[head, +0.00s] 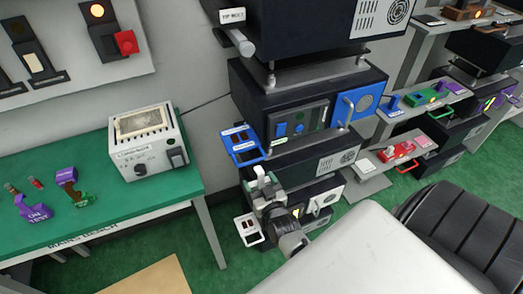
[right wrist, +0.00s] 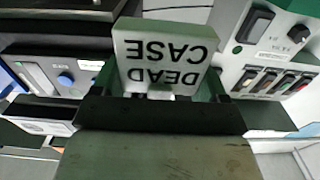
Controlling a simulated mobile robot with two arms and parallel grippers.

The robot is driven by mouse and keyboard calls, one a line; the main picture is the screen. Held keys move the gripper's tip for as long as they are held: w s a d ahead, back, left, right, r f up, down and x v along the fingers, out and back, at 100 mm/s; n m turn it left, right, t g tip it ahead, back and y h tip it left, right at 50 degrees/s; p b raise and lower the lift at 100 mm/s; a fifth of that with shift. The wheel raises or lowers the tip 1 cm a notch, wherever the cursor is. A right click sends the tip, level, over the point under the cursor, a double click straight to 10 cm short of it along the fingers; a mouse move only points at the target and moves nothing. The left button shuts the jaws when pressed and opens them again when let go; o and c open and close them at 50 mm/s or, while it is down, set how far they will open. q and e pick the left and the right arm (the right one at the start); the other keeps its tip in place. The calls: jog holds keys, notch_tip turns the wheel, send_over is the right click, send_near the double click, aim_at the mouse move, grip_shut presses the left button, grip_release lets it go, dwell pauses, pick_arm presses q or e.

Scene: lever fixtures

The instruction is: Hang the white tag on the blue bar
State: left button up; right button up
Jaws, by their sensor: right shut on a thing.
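The white tag (right wrist: 165,55), reading "DEAD CASE", appears upside down in the right wrist view. My right gripper (right wrist: 160,92) is shut on it at its edge. In the head view this gripper (head: 264,186) is in front of the dark equipment stack, with a small white piece (head: 259,171) at its tip that seems to be the tag. My left gripper is not in view.
A green table (head: 100,217) with a white device (head: 148,140) and purple parts (head: 36,213) stands at the left. A black seat (head: 460,220) is at the lower right.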

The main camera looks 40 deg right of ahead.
jog(key=b+x, duration=0.1)
jog(key=x, duration=0.1)
jog(key=b+x, duration=0.1)
jog(key=f+b+x, duration=0.1)
jog(key=x, duration=0.1)
jog(key=shift+w, duration=0.35)
dwell(0.4)
